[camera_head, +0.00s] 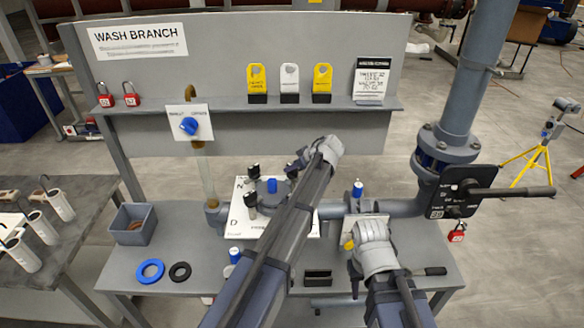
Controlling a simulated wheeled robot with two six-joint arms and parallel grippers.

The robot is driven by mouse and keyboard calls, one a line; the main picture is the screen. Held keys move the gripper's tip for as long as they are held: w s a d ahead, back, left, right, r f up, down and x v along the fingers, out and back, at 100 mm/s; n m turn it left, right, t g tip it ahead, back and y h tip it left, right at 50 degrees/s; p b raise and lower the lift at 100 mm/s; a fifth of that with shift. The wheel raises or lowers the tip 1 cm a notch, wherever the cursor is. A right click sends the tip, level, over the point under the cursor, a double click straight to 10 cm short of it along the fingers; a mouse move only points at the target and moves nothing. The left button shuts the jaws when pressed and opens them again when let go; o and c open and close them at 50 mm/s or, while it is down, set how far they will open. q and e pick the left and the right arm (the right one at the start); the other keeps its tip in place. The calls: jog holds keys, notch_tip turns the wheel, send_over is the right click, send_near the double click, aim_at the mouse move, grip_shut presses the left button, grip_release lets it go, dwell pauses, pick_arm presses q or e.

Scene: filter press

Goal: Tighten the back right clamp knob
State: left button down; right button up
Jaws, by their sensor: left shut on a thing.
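The filter housing (270,187) sits on a white plate (240,225) on the bench, with a blue cap on top. Black clamp knobs stand around it: the back left knob (253,172) and the front left knob (250,201) show clearly. My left arm crosses over the housing's right side and hides the front right. My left gripper (298,165) is at the back right clamp knob, shut on it; the knob is mostly hidden by the fingers and wrist. My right gripper (372,235) is over the right part of the bench near a valve; its fingers are not clear.
A shelf (220,106) behind holds yellow and white tags. A pipe with a black lever plate (462,192) stands at right. A grey bin (133,224), a blue ring (150,270) and a black ring (180,272) lie on the bench's left.

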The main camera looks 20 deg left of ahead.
pick_arm(q)
jog(key=shift+s+m, duration=0.1)
jog(key=shift+m, duration=0.2)
jog(key=m+t+h, duration=0.1)
jog(key=m+t, duration=0.1)
jog(key=shift+s+a+m, duration=0.1)
jog(key=shift+m, duration=0.2)
jog(key=m+t+h, duration=0.2)
jog(key=m+h, duration=0.2)
jog(key=m, duration=0.1)
jog(key=m+h, duration=0.1)
jog(key=m, duration=0.1)
jog(key=m+h, duration=0.1)
jog(key=m, duration=0.1)
jog(key=m+h, duration=0.1)
jog(key=h, duration=0.1)
jog(key=shift+w+m, duration=0.25)
jog(key=shift+m, duration=0.15)
jog(key=shift+m+h, duration=1.5)
jog(key=shift+m, duration=0.4)
jog(key=shift+s+g, duration=0.15)
jog(key=shift+g, duration=0.15)
jog(key=c, duration=0.8)
grip_release()
jog(key=shift+o, duration=0.2)
